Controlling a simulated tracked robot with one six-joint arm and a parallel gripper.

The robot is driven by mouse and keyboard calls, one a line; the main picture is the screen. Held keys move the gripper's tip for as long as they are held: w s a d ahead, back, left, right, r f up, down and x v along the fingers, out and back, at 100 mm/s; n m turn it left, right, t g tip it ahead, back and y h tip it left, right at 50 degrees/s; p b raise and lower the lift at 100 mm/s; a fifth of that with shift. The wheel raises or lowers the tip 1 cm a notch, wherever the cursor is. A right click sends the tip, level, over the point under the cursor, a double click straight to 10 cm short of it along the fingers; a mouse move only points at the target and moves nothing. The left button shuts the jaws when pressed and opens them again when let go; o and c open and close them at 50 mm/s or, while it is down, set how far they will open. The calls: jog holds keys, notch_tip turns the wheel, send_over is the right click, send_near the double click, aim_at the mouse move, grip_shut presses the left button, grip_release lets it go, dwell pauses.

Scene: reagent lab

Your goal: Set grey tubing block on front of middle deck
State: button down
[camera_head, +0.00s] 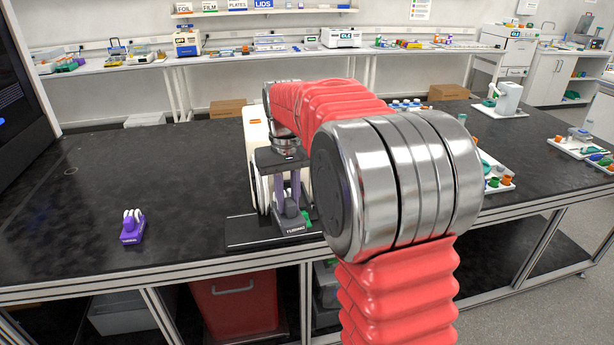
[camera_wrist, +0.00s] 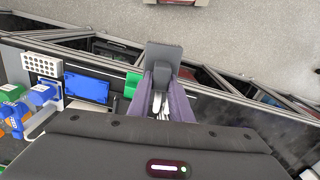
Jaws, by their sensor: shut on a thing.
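The grey tubing block (camera_head: 291,224) is between the purple-grey fingers of my gripper (camera_head: 289,203), which points down and is shut on it. In the wrist view the grey block (camera_wrist: 164,57) shows beyond the fingertips of my gripper (camera_wrist: 164,82). The block is at the front of a white instrument (camera_head: 254,165), over or on the right part of its black deck (camera_head: 250,235). I cannot tell whether it touches the deck. My wrist and red arm hide the instrument's right side.
A purple tubing block (camera_head: 132,228) stands on the black bench to the left, with clear bench around it. A small green part (camera_head: 306,219) is close to the right of the held block. A white tray (camera_head: 496,172) with colourful items lies to the right.

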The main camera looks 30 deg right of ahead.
jog(key=w+a+f, duration=0.1)
jog(key=a+f, duration=0.4)
jog(key=f, duration=0.3)
jog(key=a+f+n, duration=0.1)
jog(key=a+f, duration=0.5)
jog(key=f, duration=0.2)
jog(key=shift+w, duration=0.35)
